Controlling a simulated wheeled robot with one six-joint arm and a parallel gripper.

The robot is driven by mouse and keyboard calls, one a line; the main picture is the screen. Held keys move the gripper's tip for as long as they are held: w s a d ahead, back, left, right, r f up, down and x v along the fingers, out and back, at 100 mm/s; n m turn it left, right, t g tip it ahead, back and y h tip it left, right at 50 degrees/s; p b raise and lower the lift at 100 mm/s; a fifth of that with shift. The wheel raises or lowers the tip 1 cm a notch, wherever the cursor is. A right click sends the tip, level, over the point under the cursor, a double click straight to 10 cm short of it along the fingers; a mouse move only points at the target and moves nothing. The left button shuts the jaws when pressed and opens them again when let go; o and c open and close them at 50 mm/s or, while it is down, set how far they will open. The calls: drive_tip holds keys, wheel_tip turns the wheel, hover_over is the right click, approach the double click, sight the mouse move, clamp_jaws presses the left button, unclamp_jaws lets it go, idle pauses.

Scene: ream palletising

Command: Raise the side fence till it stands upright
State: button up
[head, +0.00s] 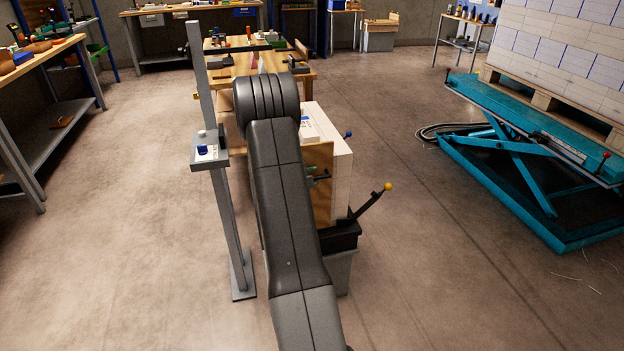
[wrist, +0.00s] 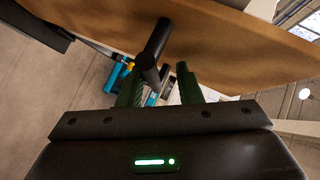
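The side fence appears to be the tan wooden board (head: 321,160) beside the white block in the middle of the head view. It looks close to upright there, but my arm hides much of it and its exact tilt cannot be told. In the wrist view the board (wrist: 230,45) runs across the top, with a dark bar-like handle (wrist: 155,45) in front of it. My gripper (wrist: 160,85) has its two green fingers apart, with a gap between them near the handle. I see no firm grip on it. In the head view the green fingers show at the board's face.
A lever with a yellow knob (head: 375,202) sticks out to the right of the fence's stand. A grey post with a small control box (head: 209,150) stands close to the left of my arm. A teal lift table (head: 530,170) stands at right. Open floor lies between.

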drive_tip(key=shift+s, duration=0.1)
drive_tip(key=v, duration=1.3)
drive_tip(key=shift+s+a, duration=0.2)
drive_tip(key=shift+s, duration=0.05)
drive_tip(key=shift+w, duration=0.1)
drive_tip(key=x, duration=1.3)
drive_tip(key=shift+w+d+f, duration=0.15)
drive_tip(key=shift+w+d, duration=0.05)
drive_tip(key=shift+d, duration=0.1)
drive_tip(key=shift+s, duration=0.2)
